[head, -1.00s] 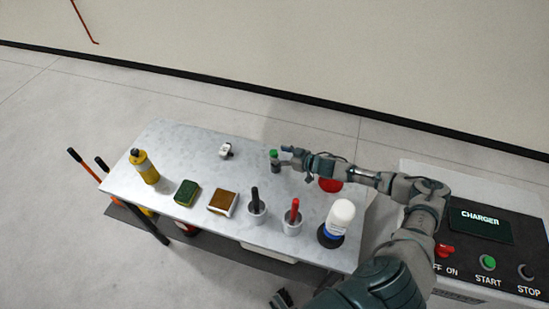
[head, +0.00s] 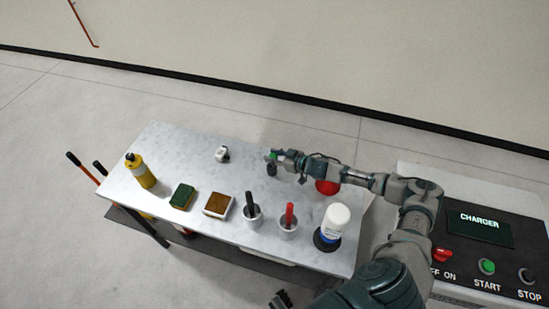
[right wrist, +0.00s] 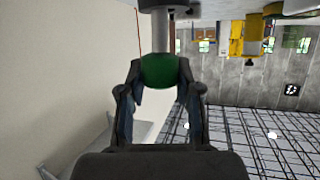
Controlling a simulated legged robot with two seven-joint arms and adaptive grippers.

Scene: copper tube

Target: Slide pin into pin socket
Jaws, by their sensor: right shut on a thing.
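A pin with a green rounded head (right wrist: 158,70) and a pale grey shaft (right wrist: 160,32) shows in the right wrist view. My right gripper (right wrist: 158,90) is shut on the green head, one finger on each side. The shaft runs to a wider dark grey piece (right wrist: 163,4) at the top edge, mostly cut off. In the head view my right gripper (head: 281,157) is over the far part of the table, with the green head at its tip. A dark upright piece (head: 271,169) stands just below it. I cannot tell whether this is the pin socket or how deep the pin is in it.
The grey table (head: 190,155) holds a yellow bottle (head: 140,170), a sponge (head: 182,196), a brown block (head: 218,205), two cups with black and red handles, and a white bottle (head: 335,220). A small white fitting (head: 221,153) stands farther left. The charger panel (head: 480,228) is at right.

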